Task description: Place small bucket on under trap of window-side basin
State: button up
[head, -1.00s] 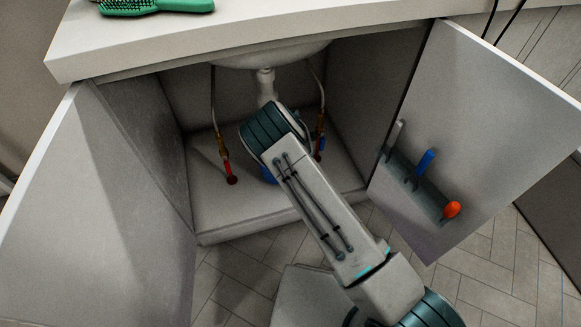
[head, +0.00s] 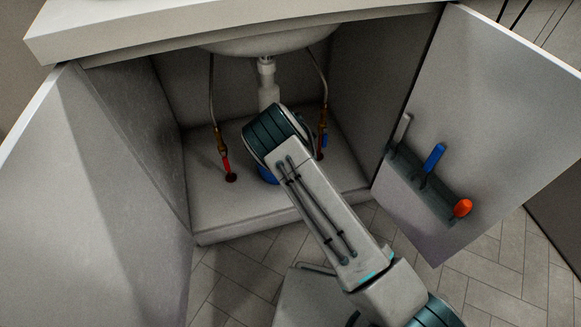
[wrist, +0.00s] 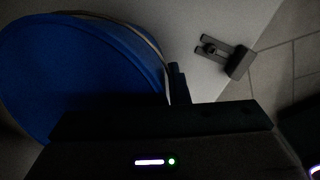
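The small blue bucket (head: 266,174) stands or hangs at the cabinet floor below the white trap pipe (head: 268,92) of the basin (head: 270,40). My arm hides most of it in the head view. In the wrist view the bucket (wrist: 75,75) fills the left side, with a thin pale handle along its rim. A dark finger of my gripper (wrist: 177,82) shows beside the rim and handle. The other finger is not clear, so I cannot tell whether the gripper is shut on it. My forearm hides the gripper in the head view.
The cabinet doors stand open left (head: 90,200) and right (head: 480,130); the right one carries a rack of tools (head: 425,185). Supply hoses with red (head: 227,167) and blue valves flank the trap. A grey bracket (wrist: 225,55) lies right of the bucket.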

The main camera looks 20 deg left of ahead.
jog(key=shift+o, duration=0.2)
jog(key=shift+r, duration=0.1)
notch_tip(320, 180, up, 12)
jog(key=s+p, duration=0.1)
jog(key=p, duration=0.4)
jog(key=shift+s+d, duration=0.3)
jog(key=shift+s, duration=0.05)
